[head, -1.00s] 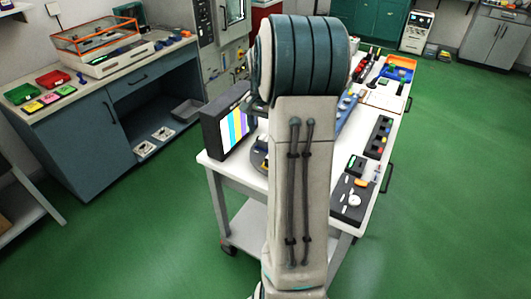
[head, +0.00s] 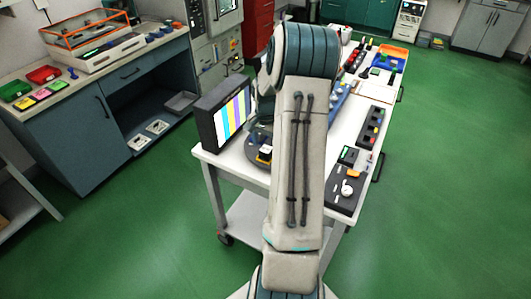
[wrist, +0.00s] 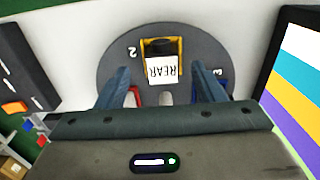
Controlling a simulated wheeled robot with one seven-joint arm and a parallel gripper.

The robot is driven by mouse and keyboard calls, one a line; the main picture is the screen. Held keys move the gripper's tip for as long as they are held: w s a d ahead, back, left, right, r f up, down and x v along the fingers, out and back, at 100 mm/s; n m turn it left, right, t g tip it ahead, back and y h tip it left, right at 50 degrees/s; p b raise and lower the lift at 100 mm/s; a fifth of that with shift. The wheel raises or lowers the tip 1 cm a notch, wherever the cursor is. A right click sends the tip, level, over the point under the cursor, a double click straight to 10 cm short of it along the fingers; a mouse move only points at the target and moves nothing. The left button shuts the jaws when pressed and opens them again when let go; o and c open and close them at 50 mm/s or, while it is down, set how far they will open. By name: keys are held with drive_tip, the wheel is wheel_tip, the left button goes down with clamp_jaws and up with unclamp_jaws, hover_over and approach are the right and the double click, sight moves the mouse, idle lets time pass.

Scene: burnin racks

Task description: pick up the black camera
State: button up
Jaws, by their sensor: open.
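A black camera (wrist: 162,46) sits in a yellow holder on a dark round turntable (wrist: 112,62) in the wrist view. A white label reading REAR hangs on its near side. In the head view the camera (head: 265,151) shows small, left of my arm. My gripper (wrist: 161,88) is open, its two blue fingers apart above the turntable's near part. The camera lies beyond the fingertips, roughly centred between them, with nothing held. In the head view my arm hides the gripper.
A monitor with colour bars (head: 224,117) stands on the white cart (head: 216,158) left of the turntable. A dark panel with a white knob (head: 345,190) lies on the cart's right side. A blue bench (head: 80,150) stands at the left. Green floor is clear at the right.

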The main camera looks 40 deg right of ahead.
drive_tip(key=shift+w+d+f+p, duration=0.15)
drive_tip(key=shift+f+p, duration=0.3)
drive_tip(key=shift+f, duration=1.55)
drive_tip(key=c, duration=1)
drive_tip(key=shift+c, duration=0.6)
drive_tip(key=shift+r, duration=0.15)
